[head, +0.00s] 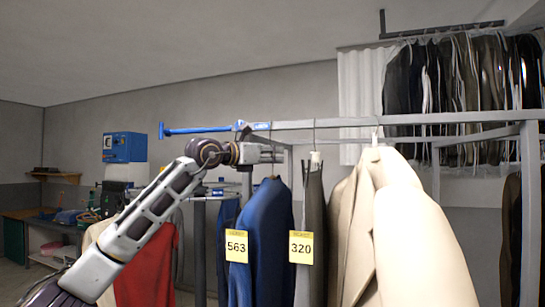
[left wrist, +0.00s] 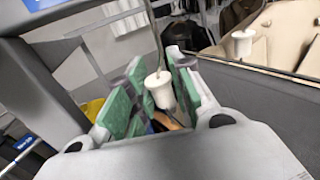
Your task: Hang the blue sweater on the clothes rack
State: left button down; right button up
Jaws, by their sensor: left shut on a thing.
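The blue sweater (head: 266,240) hangs upright in the middle of the head view, beside the yellow 563 tag. My left gripper (head: 276,156) is just above it, below the rack's top bar. In the left wrist view, the green pads of my left gripper (left wrist: 152,100) are shut around the white neck of a hanger (left wrist: 160,90), with a thin hook rising from it. A little brown and blue shows below the neck. The clothes rack (head: 400,120) has a grey top bar. Whether the hook rests on the bar is unclear. My right gripper is out of view.
A dark garment (head: 314,230) with a yellow 320 tag (head: 301,248) and a cream coat (head: 405,230) hang close to the right. A red garment (head: 152,265) is at the left behind my arm. Covered dark clothes (head: 455,85) hang at the back right.

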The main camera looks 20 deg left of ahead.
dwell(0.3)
pick_arm(q)
jog(key=c, duration=1.2)
grip_release()
jog(key=shift+o, duration=0.2)
jog(key=shift+f, duration=0.1)
jog(key=shift+v, duration=0.85)
jog(key=v, duration=1)
jog(key=shift+s, duration=0.2)
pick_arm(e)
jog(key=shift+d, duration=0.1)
pick_arm(q)
jog(key=shift+s+a, duration=0.1)
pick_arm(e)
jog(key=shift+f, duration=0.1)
pick_arm(q)
jog(key=s+b, duration=0.5)
jog(key=s, duration=1)
jog(key=shift+s+a+b, duration=0.25)
jog(key=shift+s+b, duration=0.15)
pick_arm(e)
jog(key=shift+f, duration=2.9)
